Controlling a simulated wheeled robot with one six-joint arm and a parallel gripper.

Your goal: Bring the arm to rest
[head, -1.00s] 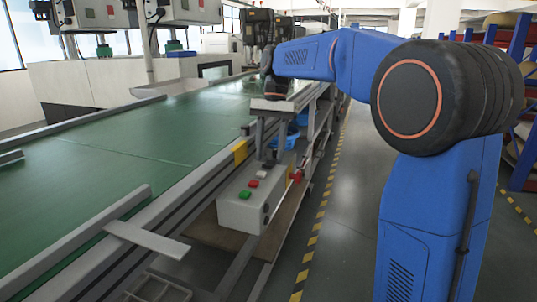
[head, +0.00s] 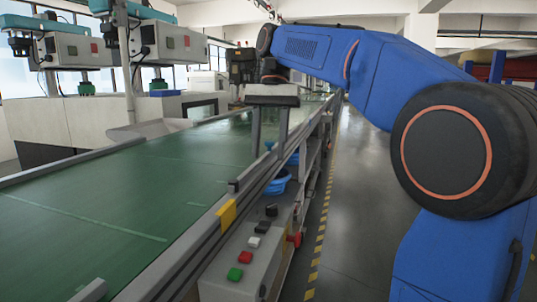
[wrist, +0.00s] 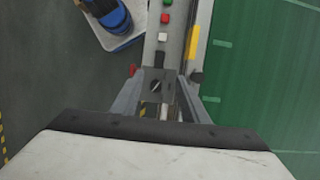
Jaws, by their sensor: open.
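My gripper (head: 269,128) is at the end of my blue arm in the head view, above the right edge of the green conveyor belt (head: 130,190). Its two fingers point down and stand apart, with nothing between them. In the wrist view my gripper (wrist: 160,90) also shows two spread fingers, over the rail beside the belt (wrist: 265,75). The arm is raised and bent, reaching forward from the right of the head view.
A control box (head: 240,270) with red, green, white and black buttons is fixed at the belt's side. A blue container (head: 276,182) sits below the gripper. Machines (head: 170,45) line the belt's far side. A floor aisle (head: 360,200) is clear at the right.

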